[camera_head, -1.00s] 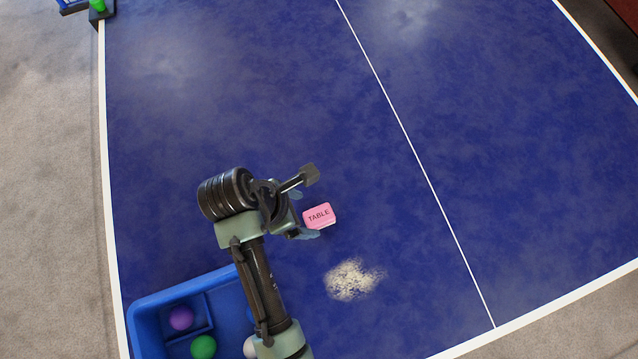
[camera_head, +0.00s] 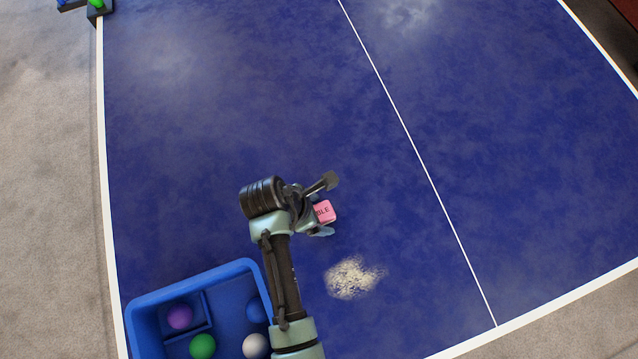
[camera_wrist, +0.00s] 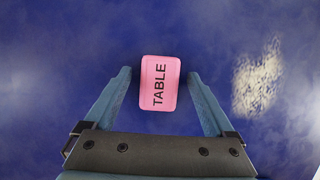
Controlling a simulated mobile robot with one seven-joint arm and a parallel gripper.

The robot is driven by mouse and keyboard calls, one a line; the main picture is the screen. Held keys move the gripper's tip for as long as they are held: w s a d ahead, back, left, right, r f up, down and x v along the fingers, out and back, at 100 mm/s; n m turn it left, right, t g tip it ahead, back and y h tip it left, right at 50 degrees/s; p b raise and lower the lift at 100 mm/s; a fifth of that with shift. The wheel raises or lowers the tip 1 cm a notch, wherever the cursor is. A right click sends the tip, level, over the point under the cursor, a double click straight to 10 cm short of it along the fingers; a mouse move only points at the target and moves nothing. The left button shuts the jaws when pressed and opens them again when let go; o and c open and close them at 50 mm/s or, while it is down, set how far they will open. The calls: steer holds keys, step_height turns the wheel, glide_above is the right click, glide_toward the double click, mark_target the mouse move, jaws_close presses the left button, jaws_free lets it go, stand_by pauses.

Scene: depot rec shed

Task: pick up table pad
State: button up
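The table pad is a small pink block with "TABLE" in dark letters. It lies on the blue table and shows whole in the wrist view (camera_wrist: 159,83). In the head view the table pad (camera_head: 326,211) is partly hidden behind my gripper (camera_head: 318,214). In the wrist view my gripper (camera_wrist: 160,86) is open, with one finger on each side of the pad. I cannot tell how high the fingertips are above the table.
The blue table (camera_head: 240,100) has white lines and much clear room beyond the pad. A pale powdery patch (camera_head: 354,277) lies nearby. A blue bin (camera_head: 141,303) with several balls stands at the near left corner. A dark holder (camera_head: 99,13) sits at the far left.

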mark_target(319, 214)
jaws_close()
step_height(319, 214, up, 10)
steer(key=shift+r+p, duration=0.1)
steer(key=shift+p, duration=0.5)
steer(key=c, duration=0.5)
jaws_free()
steer(key=shift+c, duration=0.2)
steer(key=c, duration=0.7)
steer(key=shift+o, duration=0.2)
steer(key=shift+p, duration=0.5)
